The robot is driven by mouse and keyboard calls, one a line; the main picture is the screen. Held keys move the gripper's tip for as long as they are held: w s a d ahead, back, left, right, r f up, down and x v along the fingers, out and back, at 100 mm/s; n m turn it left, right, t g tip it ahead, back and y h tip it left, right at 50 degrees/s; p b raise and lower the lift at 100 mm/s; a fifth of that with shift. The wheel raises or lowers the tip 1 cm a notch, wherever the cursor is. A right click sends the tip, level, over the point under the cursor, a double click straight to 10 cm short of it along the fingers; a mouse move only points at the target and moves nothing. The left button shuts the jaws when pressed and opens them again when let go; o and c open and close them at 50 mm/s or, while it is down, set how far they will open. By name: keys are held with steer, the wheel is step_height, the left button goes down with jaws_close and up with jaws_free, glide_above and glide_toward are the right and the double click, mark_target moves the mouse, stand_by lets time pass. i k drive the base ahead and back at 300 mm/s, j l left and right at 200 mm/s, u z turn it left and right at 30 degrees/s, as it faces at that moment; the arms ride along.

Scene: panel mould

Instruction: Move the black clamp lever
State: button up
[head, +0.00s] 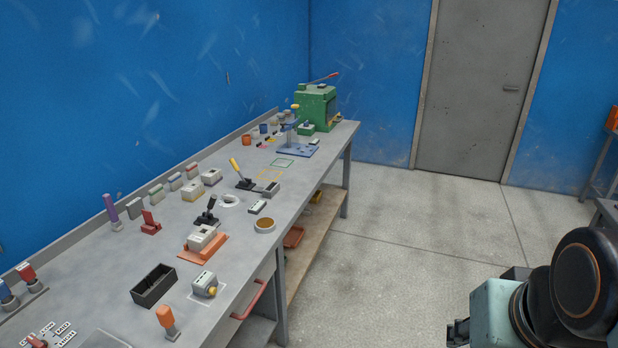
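A black lever (208,213) with a dark base stands on the grey workbench (130,254), left of the middle of the head view. Its handle leans up and to the right. It is beside a grey block on an orange base (203,241). My arm is at the lower right, over the floor and well apart from the bench. A dark part at its left end (458,333) may be my gripper, but it is cut by the frame edge and its fingers cannot be made out. Nothing of mine touches the lever.
A yellow-handled lever (239,174) and a red lever (150,222) stand nearby. A white ring (229,200), a round tan-topped dish (265,226) and a black open box (154,285) are also close. A green machine (314,107) is at the far end. The floor right of the bench is clear.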

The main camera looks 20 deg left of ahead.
mark_target(214, 198)
steer(key=k+j+u, duration=0.45)
steer(key=k, duration=0.2)
steer(key=k+j+u, duration=0.2)
steer(key=j+u, duration=0.15)
steer(key=j, duration=0.2)
steer(key=k+j, duration=0.1)
steer(key=j, duration=0.4)
steer(key=i+l+z, duration=0.15)
steer(key=l, duration=0.2)
steer(key=i+l+z, duration=0.15)
steer(key=l, duration=0.2)
steer(key=i+l+z, duration=0.15)
steer(key=l, duration=0.15)
steer(key=i+l+z, duration=0.25)
steer(key=i, duration=0.15)
steer(key=i+l+z, duration=0.2)
steer(key=i, duration=0.2)
steer(key=i+u, duration=0.25)
steer(key=i, duration=0.25)
steer(key=i+l+u, duration=0.3)
steer(key=i, duration=0.2)
steer(key=i+j+u, duration=0.1)
steer(key=u, duration=0.25)
steer(key=i+u, duration=0.25)
steer(key=u, duration=0.15)
steer(key=i+u, duration=0.2)
steer(key=u, duration=0.15)
